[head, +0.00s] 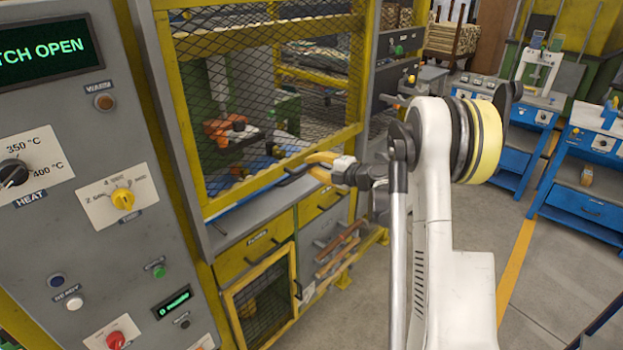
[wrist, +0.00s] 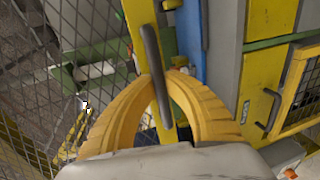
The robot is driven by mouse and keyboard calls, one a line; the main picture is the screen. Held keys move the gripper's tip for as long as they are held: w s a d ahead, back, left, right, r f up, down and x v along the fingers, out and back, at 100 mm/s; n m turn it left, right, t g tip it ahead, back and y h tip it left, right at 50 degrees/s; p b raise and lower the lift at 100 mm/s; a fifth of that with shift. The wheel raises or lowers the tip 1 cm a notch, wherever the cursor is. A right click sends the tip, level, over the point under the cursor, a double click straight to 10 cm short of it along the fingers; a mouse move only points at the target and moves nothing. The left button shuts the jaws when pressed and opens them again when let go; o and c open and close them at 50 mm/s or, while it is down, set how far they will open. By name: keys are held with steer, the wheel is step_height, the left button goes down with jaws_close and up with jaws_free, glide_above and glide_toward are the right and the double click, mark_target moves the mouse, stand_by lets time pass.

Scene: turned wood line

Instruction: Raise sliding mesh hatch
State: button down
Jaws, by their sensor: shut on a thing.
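The mesh hatch (head: 262,92) is dark wire mesh in a yellow frame, at the upper middle of the head view; its mesh also shows at the left of the wrist view (wrist: 40,85). Its dark bar handle (wrist: 155,72) sits on the yellow bottom rail (head: 245,191). My gripper (head: 318,162) reaches in from the right, and its yellow fingers (wrist: 160,80) are shut on the handle from both sides. A narrow strip with blue shows under the bottom rail. The cabinet display (head: 42,48) reads "...TCH OPEN", its start cut off.
The grey control panel (head: 110,130) with knobs and buttons stands at the left. Below the hatch are yellow drawers (head: 255,248) and a small mesh door (head: 262,300). Orange and dark parts lie behind the mesh. Blue workbenches (head: 585,205) stand at the right, with open floor between.

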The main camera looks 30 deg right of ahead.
step_height(320, 180, up, 34)
steer(key=p, duration=1.5)
steer(key=shift+r, duration=0.1)
steer(key=c, duration=1.4)
jaws_free()
steer(key=shift+d, duration=0.1)
steer(key=shift+s, duration=0.1)
steer(key=v, duration=1.2)
